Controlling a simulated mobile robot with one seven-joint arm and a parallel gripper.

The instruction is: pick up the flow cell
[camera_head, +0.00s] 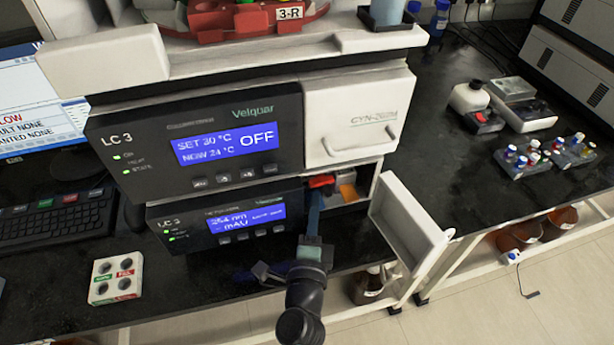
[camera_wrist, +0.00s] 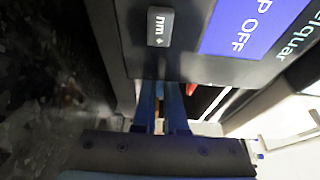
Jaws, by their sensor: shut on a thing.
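My gripper (camera_head: 314,202) reaches with its blue fingers into the open compartment of the lower LC 3 unit (camera_head: 228,222). It is shut on the flow cell, which is mostly hidden between and behind the fingers. A red part (camera_head: 320,181) shows just beyond the fingertips; I cannot tell if it belongs to the flow cell. In the wrist view the fingers (camera_wrist: 160,100) are close together below the unit's dark front panel (camera_wrist: 205,60), and the thing between them is too dark to make out.
The unit's white door (camera_head: 408,225) hangs open to the right of my gripper. An orange part (camera_head: 348,192) sits inside the compartment. A white block with round holes (camera_head: 116,278) stands at the left on the black bench. Bottles (camera_head: 368,285) stand on the shelf below.

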